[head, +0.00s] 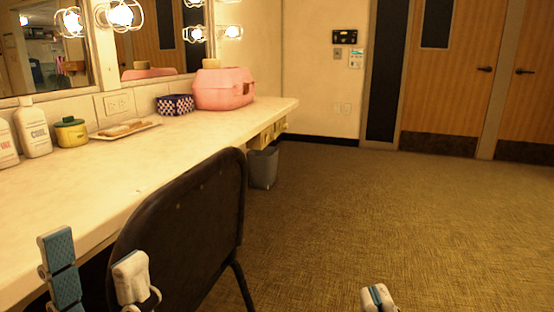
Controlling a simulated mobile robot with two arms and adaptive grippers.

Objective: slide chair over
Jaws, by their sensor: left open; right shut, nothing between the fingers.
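A black chair (190,215) stands at the counter, its curved backrest toward me and one leg showing on the carpet. Its seat is hidden. My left gripper (98,277) is open at the lower left, with one blue-padded finger left of the chair's back edge and one white finger in front of the backrest's lower left. I cannot tell whether the fingers touch the chair. My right gripper (377,298) is shut and empty at the bottom edge, to the right of the chair and apart from it.
The long counter (165,155) runs along the left under lit mirrors. It holds white bottles (33,128), a yellow-green jar (71,132), a tray (125,131), a checked box (175,105) and a pink case (223,88). A grey bin (263,168) stands beyond the chair. Carpet (390,210) on the right is clear.

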